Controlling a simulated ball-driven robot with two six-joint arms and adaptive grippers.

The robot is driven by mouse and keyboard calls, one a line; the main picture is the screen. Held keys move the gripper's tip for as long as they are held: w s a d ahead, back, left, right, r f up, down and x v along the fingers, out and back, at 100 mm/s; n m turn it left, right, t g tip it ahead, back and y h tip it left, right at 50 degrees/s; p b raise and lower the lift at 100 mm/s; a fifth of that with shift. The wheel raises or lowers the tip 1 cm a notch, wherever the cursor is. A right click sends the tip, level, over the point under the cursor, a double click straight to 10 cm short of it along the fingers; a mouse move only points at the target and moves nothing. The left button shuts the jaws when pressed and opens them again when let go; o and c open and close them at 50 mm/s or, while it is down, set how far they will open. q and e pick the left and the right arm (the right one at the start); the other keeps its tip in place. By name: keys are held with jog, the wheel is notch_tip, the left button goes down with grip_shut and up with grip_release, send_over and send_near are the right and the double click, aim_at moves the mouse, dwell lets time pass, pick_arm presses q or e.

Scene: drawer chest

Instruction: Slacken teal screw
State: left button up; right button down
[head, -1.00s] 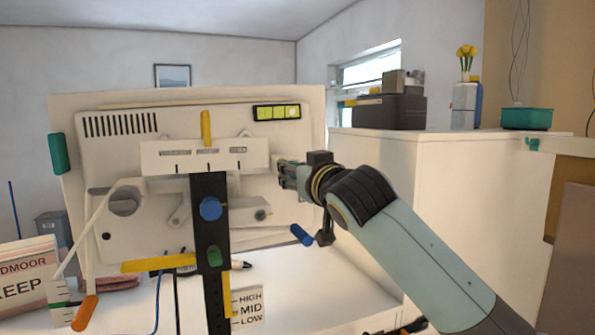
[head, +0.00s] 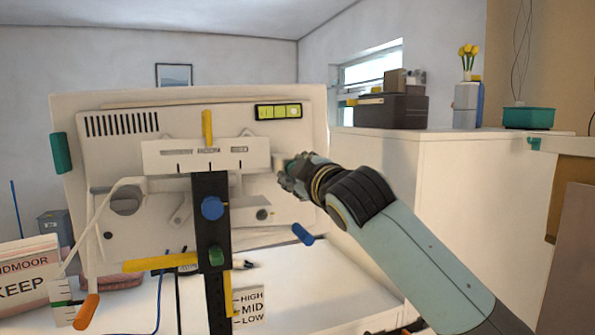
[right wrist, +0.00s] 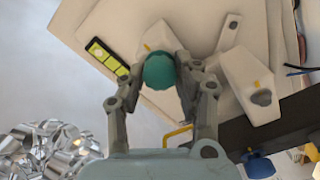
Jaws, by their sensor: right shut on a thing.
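The teal screw (right wrist: 159,70) shows as a round teal knob in the right wrist view, between the two fingers of my right gripper (right wrist: 163,73). The fingers are shut on it, one on each side. In the head view my right gripper (head: 286,172) reaches the right side of the pale panel (head: 100,158), and its fingers and wrist hide the screw there. My left gripper is in neither view.
A black upright bar with a blue knob (head: 212,208) stands before the panel. A yellow-green level (head: 278,112) sits above my gripper. A blue handle (head: 303,234) lies below it. A white cabinet (head: 450,190) stands to the right.

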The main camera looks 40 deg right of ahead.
jog(key=shift+n, duration=0.7)
jog(key=c, duration=0.9)
grip_release()
jog(key=shift+c, duration=0.2)
jog(key=v, duration=1.2)
jog(key=shift+f, duration=0.15)
